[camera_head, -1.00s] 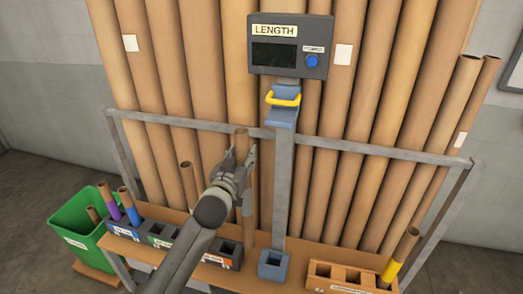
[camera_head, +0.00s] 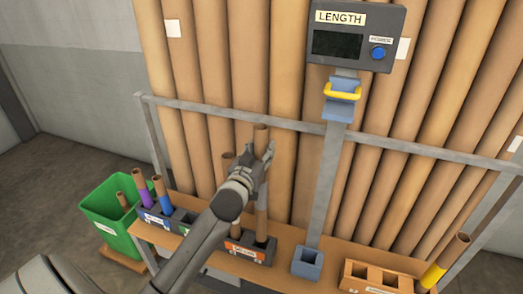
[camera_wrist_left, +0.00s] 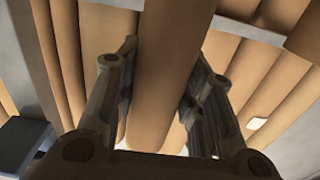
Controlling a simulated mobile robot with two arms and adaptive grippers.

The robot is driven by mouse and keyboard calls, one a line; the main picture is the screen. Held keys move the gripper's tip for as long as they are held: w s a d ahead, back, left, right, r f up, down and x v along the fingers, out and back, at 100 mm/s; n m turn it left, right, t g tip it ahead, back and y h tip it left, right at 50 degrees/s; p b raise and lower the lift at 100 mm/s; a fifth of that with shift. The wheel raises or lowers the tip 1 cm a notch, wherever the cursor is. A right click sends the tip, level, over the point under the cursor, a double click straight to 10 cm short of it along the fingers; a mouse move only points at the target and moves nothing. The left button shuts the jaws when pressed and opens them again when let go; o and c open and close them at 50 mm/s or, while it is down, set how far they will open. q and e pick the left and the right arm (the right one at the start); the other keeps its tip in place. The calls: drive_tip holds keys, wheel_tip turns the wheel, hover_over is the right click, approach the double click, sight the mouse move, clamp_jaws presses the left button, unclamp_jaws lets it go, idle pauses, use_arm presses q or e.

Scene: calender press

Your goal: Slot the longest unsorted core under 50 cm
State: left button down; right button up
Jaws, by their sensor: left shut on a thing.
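My left gripper (camera_head: 262,160) is shut on a plain brown core (camera_head: 262,136), which it holds close to upright. In the left wrist view the core (camera_wrist_left: 165,75) runs between the two fingers. Its lower end meets the right end of the orange-labelled slot block (camera_head: 235,246); I cannot tell how deep it is in a slot. Another plain core (camera_head: 227,160) stands just left of it, partly hidden by my arm. A purple-banded core (camera_head: 141,187) and a blue-banded core (camera_head: 161,188) stand in the blocks at the left. My right gripper is not in view.
The length gauge (camera_head: 352,38) has a dark screen; its blue foot cup (camera_head: 307,262) is empty. A green bin (camera_head: 100,212) stands at the left with a core inside. A grey rail (camera_head: 290,122) crosses behind.

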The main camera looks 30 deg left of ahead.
use_arm(q)
drive_tip(key=shift+f+b, duration=0.55)
drive_tip(key=shift+f, duration=0.25)
wheel_tip(320, 180, down, 6)
drive_tip(key=b, duration=0.4)
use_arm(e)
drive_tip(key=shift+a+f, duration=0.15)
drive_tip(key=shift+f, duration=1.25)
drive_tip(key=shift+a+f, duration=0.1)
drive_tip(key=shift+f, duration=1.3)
use_arm(q)
drive_tip(key=shift+f+b, duration=0.6)
drive_tip(key=shift+f, duration=0.3)
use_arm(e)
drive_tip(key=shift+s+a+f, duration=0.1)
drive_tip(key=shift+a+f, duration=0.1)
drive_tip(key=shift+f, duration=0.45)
use_arm(q)
drive_tip(key=shift+f+b, duration=1)
drive_tip(key=shift+f, duration=0.45)
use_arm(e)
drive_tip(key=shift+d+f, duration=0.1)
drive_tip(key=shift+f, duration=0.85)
use_arm(q)
drive_tip(key=c, duration=0.9)
unclamp_jaws()
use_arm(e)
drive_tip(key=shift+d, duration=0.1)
